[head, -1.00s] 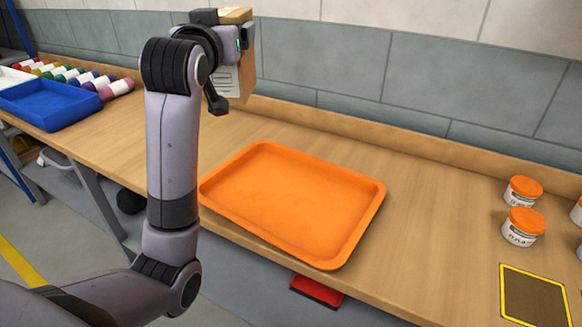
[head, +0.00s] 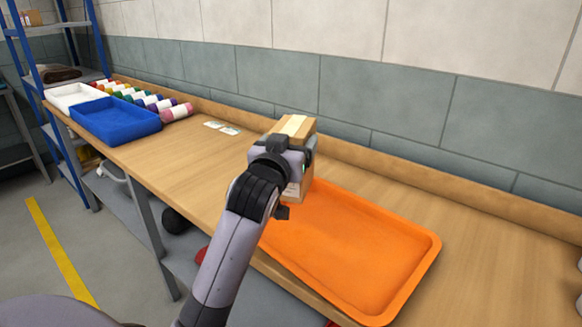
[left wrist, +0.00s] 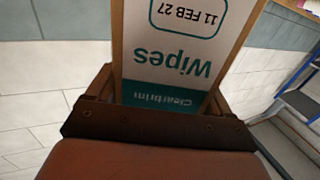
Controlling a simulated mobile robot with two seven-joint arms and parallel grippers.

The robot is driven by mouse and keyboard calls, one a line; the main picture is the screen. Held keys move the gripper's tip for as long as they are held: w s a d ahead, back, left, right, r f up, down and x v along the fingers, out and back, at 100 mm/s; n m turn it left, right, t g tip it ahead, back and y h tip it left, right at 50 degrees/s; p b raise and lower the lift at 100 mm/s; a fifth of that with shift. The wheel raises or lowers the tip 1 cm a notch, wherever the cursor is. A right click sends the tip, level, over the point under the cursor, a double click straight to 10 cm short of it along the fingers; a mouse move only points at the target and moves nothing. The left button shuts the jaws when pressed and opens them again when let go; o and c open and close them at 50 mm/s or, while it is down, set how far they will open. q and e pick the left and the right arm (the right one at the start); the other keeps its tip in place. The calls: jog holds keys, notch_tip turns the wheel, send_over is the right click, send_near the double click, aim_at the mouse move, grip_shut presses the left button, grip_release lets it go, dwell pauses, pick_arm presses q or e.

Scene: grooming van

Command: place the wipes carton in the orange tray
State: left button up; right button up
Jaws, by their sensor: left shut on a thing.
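The wipes carton (head: 296,126) is a brown box with a pale strip on top. My left gripper (head: 290,160) is shut on it and holds it over the far left part of the orange tray. In the left wrist view the carton (left wrist: 185,45) shows a white label reading "Wipes", upside down, between the fingers of my left gripper (left wrist: 160,105). The orange tray (head: 370,262) lies empty on the wooden bench, its left part hidden behind my left arm. I cannot tell how high the carton is above it. My right gripper is not in view.
A blue tray (head: 115,122) and a white tray (head: 72,97) stand at the bench's left end beside several coloured rolls (head: 176,112). Two small pale cards (head: 221,128) lie near the wall. The bench (head: 185,160) is clear between the blue and orange trays.

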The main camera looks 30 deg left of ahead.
pick_arm(q)
jog(key=shift+f+b, duration=0.3)
jog(key=shift+f, duration=2.05)
